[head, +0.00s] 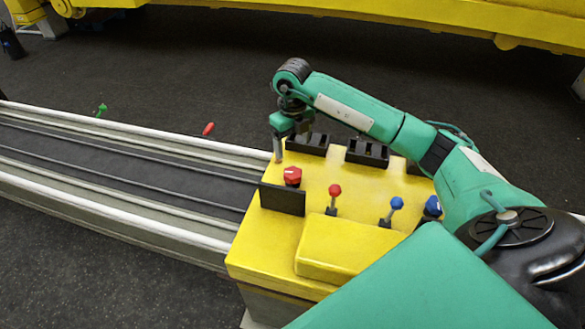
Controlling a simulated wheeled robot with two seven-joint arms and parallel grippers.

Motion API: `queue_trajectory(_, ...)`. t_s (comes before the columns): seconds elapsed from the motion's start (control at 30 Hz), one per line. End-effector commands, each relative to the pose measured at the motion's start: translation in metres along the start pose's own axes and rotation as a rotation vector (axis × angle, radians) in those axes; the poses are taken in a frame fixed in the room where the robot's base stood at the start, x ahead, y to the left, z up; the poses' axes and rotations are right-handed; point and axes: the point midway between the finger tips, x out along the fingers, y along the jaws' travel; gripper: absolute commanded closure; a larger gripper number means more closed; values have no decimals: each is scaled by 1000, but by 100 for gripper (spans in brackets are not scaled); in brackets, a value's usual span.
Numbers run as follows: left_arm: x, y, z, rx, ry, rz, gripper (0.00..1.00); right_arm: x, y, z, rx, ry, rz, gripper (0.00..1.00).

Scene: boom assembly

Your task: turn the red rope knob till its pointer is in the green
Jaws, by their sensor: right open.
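The red knob (292,175) is a faceted cap at the left end of the yellow console (255,250). Its pointer and any green zone cannot be made out in the head view. My right gripper (279,155) hangs down at the console's far left corner, a little behind and left of the red knob. It is open, apart from the knob, with nothing seen between its fingers. My left gripper is not in view.
A dark upright plate (282,199) stands in front of the red knob. A red-ball lever (335,190), a blue-ball lever (396,203) and a blue knob (432,207) stand to the right. Black boxes (367,152) line the back edge. A white-edged track (120,210) runs left.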

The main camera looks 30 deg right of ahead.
Motion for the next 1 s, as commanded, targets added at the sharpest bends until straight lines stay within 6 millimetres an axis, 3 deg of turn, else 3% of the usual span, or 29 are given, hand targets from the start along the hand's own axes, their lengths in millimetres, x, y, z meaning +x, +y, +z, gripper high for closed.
queue_trajectory(0.3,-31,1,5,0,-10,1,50,65,1,-1,1,5,2,25)
queue_trajectory(0.5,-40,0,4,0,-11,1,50,94,1,0,0,3,2,25)
queue_trajectory(0.93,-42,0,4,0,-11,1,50,107,0,0,-1,0,0,25)
queue_trajectory(1.0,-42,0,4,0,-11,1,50,107,0,0,-1,0,0,37)
